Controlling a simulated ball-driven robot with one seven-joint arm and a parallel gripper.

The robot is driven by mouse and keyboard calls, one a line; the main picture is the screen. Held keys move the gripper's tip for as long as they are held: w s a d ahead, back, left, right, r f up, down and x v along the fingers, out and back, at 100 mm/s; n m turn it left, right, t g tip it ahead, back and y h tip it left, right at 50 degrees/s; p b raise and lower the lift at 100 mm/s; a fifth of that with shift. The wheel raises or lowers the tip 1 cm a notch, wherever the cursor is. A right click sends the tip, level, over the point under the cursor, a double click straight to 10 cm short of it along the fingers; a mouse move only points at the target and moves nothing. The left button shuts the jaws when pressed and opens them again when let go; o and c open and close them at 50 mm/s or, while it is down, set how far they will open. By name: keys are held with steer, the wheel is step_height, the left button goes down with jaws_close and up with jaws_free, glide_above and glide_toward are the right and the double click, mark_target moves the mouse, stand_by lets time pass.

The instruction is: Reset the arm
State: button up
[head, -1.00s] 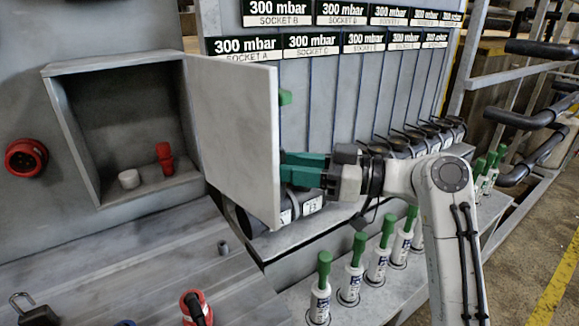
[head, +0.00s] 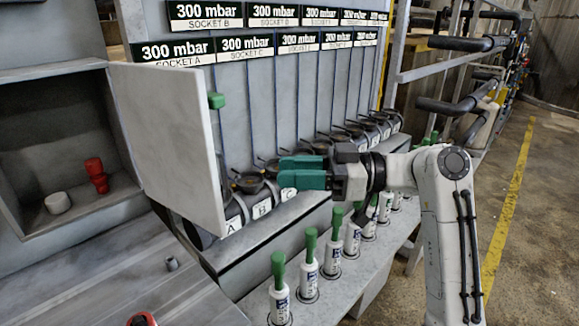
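My arm (head: 440,180) reaches in from the right, its upper part bent over level toward the left. My gripper (head: 300,172), with green fingers, points left, in front of the row of lettered sockets (head: 262,205). The fingers lie close together from this angle, and I cannot tell whether there is a gap between them. No held object shows. The open grey cabinet door (head: 170,145) is left of the fingertips, with a visible space between them in the picture.
The open cabinet (head: 60,140) at left holds a red piece (head: 97,175) and a white piece (head: 57,203). Several green-handled white bottles (head: 308,265) stand in a shelf below my gripper. Railings with black padding (head: 460,43) are at right, beside open floor (head: 525,230).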

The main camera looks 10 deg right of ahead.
steer(key=s+d+f+m+t+h+p, duration=0.1)
steer(key=s+d+f+m+h+p, duration=0.2)
steer(key=f, duration=0.5)
steer(key=s+d+f+m+h+p, duration=0.1)
steer(key=s+f+m+h, duration=0.25)
steer(key=f, duration=0.55)
steer(key=s+d+f+m+t+h+p, duration=0.15)
steer(key=s+f+m, duration=0.25)
steer(key=f, duration=0.4)
steer(key=s+d+f+m+g+h+p, duration=0.2)
steer(key=s+d+h, duration=0.3)
steer(key=s, duration=0.8)
steer(key=s+d+f+m+g+h+p, duration=0.2)
steer(key=s+d+f+m+h, duration=0.2)
steer(key=s+d, duration=0.5)
steer(key=s+h, duration=0.1)
steer(key=s, duration=0.3)
steer(key=shift+s+d+f, duration=0.2)
steer(key=shift+s+f, duration=0.05)
steer(key=shift+f, duration=0.15)
